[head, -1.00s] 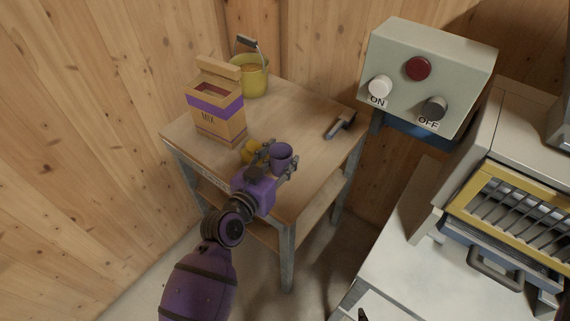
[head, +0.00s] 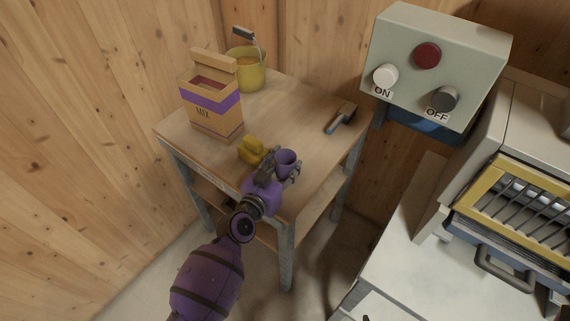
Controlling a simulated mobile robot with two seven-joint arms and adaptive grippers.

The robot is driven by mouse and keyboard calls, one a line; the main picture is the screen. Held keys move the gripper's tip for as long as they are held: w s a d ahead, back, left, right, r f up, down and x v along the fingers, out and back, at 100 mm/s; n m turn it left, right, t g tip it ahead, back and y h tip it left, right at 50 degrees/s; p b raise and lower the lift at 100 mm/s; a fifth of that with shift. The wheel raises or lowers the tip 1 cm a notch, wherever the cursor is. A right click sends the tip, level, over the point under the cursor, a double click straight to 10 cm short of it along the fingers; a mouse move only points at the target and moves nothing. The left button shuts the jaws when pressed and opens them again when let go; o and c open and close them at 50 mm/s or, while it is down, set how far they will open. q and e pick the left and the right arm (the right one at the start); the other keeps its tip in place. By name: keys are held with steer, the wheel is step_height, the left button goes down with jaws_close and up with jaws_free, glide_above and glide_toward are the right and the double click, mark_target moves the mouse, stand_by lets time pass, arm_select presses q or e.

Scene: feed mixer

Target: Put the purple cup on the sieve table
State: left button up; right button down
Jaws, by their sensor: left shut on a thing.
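The purple cup (head: 287,159) is held upright in my left gripper (head: 281,170), over the front right part of the wooden table (head: 300,110). The gripper is shut on the cup, with a finger on either side. I cannot tell whether the cup's bottom touches the tabletop, as the gripper hides it. At the right, a pale bench (head: 410,270) carries a unit with a yellow-framed grid of bars (head: 530,208); which surface is the sieve table is not marked.
A yellow object (head: 250,150) sits just left of the gripper. A MIX box (head: 212,112), a yellow bucket (head: 247,75) and a dark-handled tool (head: 341,118) stand or lie on the wooden table. A control box (head: 437,65) with ON and OFF knobs stands between table and bench.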

arm_select(q)
steer(key=shift+f, duration=0.25)
steer(key=o, duration=1.3)
steer(key=shift+r, duration=0.1)
steer(key=shift+c, duration=0.2)
steer(key=shift+r, duration=0.1)
steer(key=shift+r, duration=0.2)
steer(key=v, duration=1.1)
steer(key=shift+f, duration=0.15)
steer(key=s+a+f+n+g+y, duration=0.1)
steer(key=s+a+f, duration=0.4)
steer(key=s, duration=0.5)
steer(key=s+a+f+n+g+y, duration=0.2)
steer(key=s+a+f, duration=0.3)
steer(key=s, duration=0.5)
steer(key=s+a+f+n+g+y, duration=0.1)
steer(key=s+a+f+g+y, duration=0.2)
steer(key=s+f, duration=0.6)
steer(key=shift+s+a+n+y, duration=0.4)
steer(key=shift+s+a+y, duration=0.2)
steer(key=shift+a, duration=0.5)
